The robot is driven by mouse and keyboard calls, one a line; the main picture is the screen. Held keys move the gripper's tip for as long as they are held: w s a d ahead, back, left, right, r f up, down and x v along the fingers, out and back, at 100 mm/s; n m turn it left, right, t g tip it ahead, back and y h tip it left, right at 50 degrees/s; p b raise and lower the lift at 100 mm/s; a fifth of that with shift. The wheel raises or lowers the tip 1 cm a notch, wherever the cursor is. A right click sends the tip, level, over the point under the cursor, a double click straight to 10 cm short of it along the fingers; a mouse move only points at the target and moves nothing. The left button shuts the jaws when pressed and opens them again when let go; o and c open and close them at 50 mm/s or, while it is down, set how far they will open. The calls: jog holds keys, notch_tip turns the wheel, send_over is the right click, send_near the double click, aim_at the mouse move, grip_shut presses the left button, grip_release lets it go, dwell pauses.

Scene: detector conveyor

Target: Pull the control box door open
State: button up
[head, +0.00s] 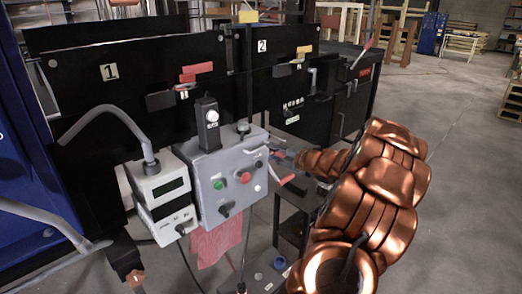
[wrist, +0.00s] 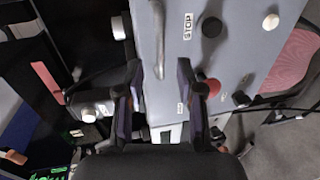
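The grey control box (head: 207,172) stands left of my gripper in the head view. Its front door carries a green button (head: 218,184), a red button (head: 243,177) and a black knob (head: 224,209). The door looks shut or nearly so. In the wrist view the grey door face (wrist: 235,55) fills the upper right, with a STOP label and a slim grey bar (wrist: 159,45) along its near side, likely the handle. My gripper (wrist: 160,105) has its two dark fingers apart, around the line of that bar. Contact cannot be told.
A white meter box (head: 161,190) stands left of the control box. Black panels marked 1 (head: 108,72) and 2 (head: 262,46) rise behind. A pink cloth (head: 215,243) hangs below. Open floor lies to the right.

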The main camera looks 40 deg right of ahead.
aim_at(262, 149)
jog(key=shift+p+x, duration=0.6)
jog(key=shift+x, duration=2.8)
grip_shut()
